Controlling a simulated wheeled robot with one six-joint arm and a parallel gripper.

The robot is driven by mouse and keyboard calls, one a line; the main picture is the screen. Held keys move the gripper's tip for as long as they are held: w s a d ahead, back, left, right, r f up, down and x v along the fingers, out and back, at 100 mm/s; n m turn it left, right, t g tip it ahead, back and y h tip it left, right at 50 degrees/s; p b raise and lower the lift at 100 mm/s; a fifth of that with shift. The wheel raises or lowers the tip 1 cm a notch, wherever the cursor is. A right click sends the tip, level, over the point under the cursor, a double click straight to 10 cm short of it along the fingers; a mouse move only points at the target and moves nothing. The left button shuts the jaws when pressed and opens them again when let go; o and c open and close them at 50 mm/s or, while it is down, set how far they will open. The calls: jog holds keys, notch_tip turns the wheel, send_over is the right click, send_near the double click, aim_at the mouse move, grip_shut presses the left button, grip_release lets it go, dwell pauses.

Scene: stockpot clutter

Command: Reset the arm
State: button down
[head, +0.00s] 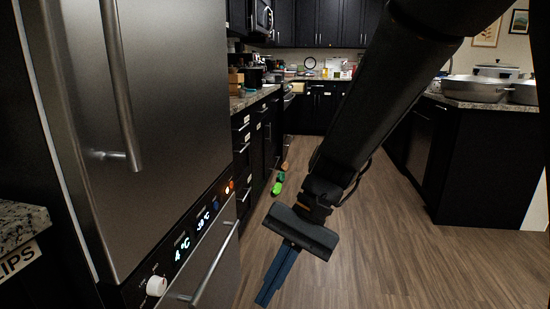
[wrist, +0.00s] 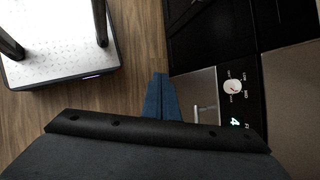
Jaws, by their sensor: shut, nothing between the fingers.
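My gripper (head: 276,277) hangs at the end of my black arm in the head view, pointing down over the wood floor. Its blue fingers are together, with nothing between them. In the wrist view my gripper (wrist: 160,95) shows its blue fingers side by side, pointing up the picture. The fingers are in front of the floor and the fridge front, and I see no contact with anything.
A steel fridge (head: 150,110) with long handles and a lit control panel (head: 200,225) stands at left. A counter (head: 480,100) with steel pots is at right. The floor (head: 370,245) between is largely clear.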

jog(key=shift+s+d+r+n+t+h, duration=1.7)
jog(key=shift+s+d+n+t+h, duration=1.3)
jog(key=shift+d, duration=2.45)
jog(key=d+r+m+g+p, duration=0.1)
jog(key=d+r+p, duration=0.8)
jog(key=p, duration=1)
jog(key=shift+d+r+m+p, duration=0.2)
jog(key=shift+r+m+p, duration=0.1)
jog(key=shift+r+m, duration=0.45)
